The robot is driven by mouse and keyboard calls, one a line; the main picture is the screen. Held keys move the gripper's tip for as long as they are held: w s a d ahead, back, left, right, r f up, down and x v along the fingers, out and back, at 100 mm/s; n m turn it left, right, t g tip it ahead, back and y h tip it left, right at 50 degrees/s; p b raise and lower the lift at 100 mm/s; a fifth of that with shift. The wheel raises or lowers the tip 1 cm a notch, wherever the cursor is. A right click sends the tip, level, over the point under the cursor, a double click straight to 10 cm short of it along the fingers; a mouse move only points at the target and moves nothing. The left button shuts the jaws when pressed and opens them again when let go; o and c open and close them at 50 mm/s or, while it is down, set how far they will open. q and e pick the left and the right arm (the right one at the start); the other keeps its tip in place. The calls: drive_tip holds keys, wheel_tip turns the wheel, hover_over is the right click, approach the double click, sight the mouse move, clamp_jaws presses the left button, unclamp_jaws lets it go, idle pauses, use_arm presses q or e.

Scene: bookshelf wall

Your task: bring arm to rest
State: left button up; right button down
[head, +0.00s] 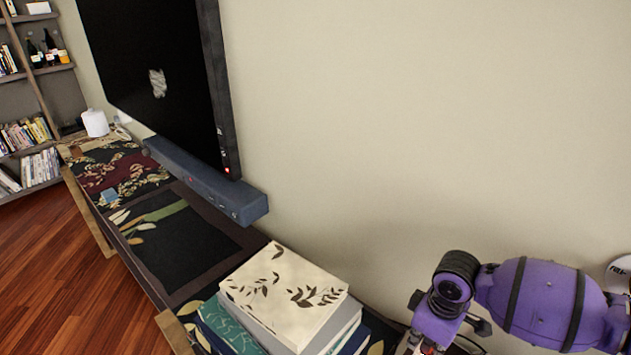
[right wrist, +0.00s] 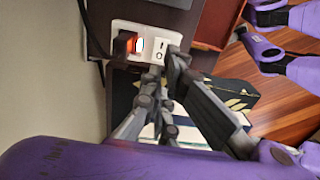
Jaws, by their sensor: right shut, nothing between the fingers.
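My purple right arm (head: 545,300) reaches in at the lower right of the head view, beside the wall and to the right of a stack of books. Its gripper is largely cut off at the bottom edge there. In the right wrist view my right gripper (right wrist: 165,70) is shut with nothing between its dark grey fingers. Its fingertips show in front of a white switch panel (right wrist: 150,32) with a glowing orange switch; I cannot tell if they touch it. My left gripper is not in view.
The books, topped by a cream one with dark leaves (head: 285,285), stand on a long low cabinet (head: 225,265). A black screen (head: 150,70) and a dark bar (head: 205,180) are by the wall. A bookshelf (head: 40,90) stands far left. The wood floor (head: 50,270) is clear.

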drive_tip(key=s+a+f+m+t+y, duration=0.1)
drive_tip(key=s+a+f+y, duration=0.1)
drive_tip(key=a, duration=0.3)
drive_tip(key=s+a+f+m+t+y, duration=0.1)
drive_tip(key=s+a+f+t+y, duration=0.1)
drive_tip(key=a+f, duration=0.2)
drive_tip(key=s+a+f+m+t+y, duration=0.1)
drive_tip(key=s+a+f, duration=0.1)
drive_tip(key=a, duration=0.5)
drive_tip(key=shift+s+f+m+t+y, duration=0.3)
drive_tip(key=shift+s+f+y, duration=0.1)
drive_tip(key=shift+f, duration=0.4)
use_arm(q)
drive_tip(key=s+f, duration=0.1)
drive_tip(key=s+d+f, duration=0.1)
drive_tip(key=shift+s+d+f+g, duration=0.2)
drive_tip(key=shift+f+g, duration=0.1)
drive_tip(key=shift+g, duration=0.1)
use_arm(e)
drive_tip(key=s+d+f+m+t+h, duration=0.2)
drive_tip(key=s+d+m, duration=0.1)
drive_tip(key=s+d, duration=0.3)
drive_tip(key=s+d+f+m+t+h, duration=0.2)
drive_tip(key=s+d+m+h, duration=0.1)
drive_tip(key=s+d, duration=0.3)
drive_tip(key=shift+s+d+f+m, duration=0.15)
drive_tip(key=shift+d+f+m, duration=0.15)
drive_tip(key=shift+d, duration=0.8)
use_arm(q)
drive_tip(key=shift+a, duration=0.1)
